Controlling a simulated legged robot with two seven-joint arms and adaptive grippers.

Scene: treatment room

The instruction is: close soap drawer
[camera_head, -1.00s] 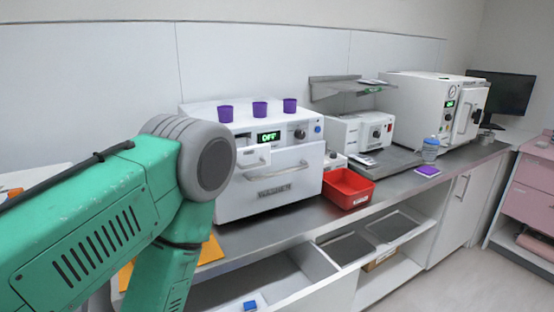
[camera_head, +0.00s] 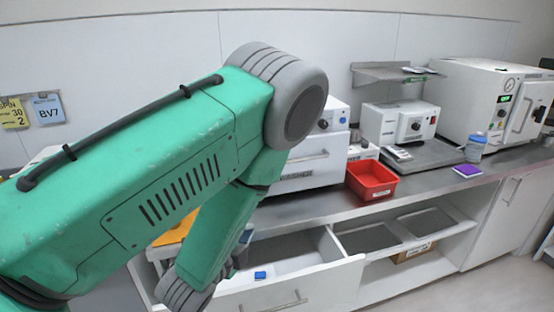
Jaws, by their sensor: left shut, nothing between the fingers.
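The white washer (camera_head: 313,163) stands on the counter, mostly covered by my green left arm. Its front handle, knob and blue button show at its right side. The soap drawer, on the upper left of the washer's front, is hidden behind my arm, so I cannot see how far out it is. My left arm rises from the lower left, bends at a grey elbow and runs down in front of the counter. Only a small dark part of my left gripper (camera_head: 241,254) seems to show beside the forearm; its fingers are mostly hidden. My right gripper is out of view.
A large drawer (camera_head: 345,271) under the counter stands open with a small blue item (camera_head: 260,275) inside. A red bin (camera_head: 371,181) sits right of the washer.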

